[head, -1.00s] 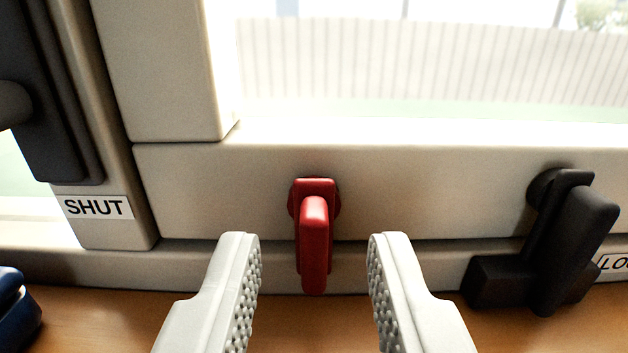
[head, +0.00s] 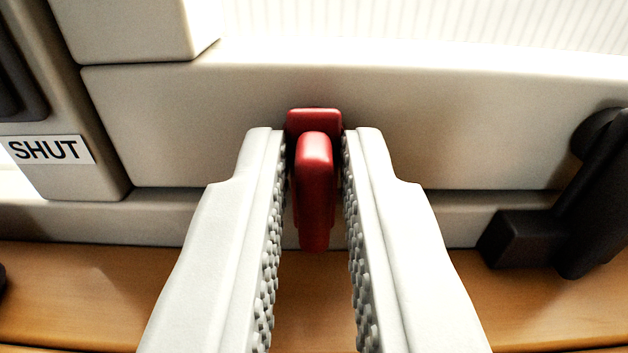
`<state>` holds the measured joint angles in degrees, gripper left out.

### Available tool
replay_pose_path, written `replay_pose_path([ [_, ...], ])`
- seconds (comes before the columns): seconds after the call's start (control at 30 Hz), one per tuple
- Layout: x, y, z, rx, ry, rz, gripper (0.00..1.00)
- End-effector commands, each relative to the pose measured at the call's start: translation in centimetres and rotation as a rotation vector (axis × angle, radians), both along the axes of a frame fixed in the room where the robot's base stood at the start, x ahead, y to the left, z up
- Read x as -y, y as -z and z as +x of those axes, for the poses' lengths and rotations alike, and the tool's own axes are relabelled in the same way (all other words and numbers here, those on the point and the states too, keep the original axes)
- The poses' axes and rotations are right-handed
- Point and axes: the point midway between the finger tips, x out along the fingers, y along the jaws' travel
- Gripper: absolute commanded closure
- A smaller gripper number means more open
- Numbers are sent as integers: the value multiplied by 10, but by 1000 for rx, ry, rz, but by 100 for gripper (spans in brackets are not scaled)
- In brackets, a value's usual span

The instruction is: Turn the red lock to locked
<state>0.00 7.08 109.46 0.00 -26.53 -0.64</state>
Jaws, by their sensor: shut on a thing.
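The red lock (head: 315,185) is a small red lever on the pale window frame, in the middle of the head view. Its handle hangs straight down from a squarish red mount. My gripper (head: 315,150) has its two pale fingers, with studded inner pads, on either side of the lock. The fingers are shut on it near its upper part. The lower end of the handle shows between the pads. The sides of the lock are partly hidden by the fingers.
A black latch (head: 585,200) sits on the frame to the right. A label reading SHUT (head: 50,150) is on the upright post at the left, below a dark handle (head: 15,75). A wooden surface (head: 80,290) lies below the frame.

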Motion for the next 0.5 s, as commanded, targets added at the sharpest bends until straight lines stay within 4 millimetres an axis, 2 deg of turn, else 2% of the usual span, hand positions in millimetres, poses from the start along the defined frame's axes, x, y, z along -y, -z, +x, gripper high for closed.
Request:
replay_pose_path([
  [0.27, 0, 0, 0, 0, 0, -107, 100],
  [0.5, 0, 0, 0, 0, 0, -305, 100],
])
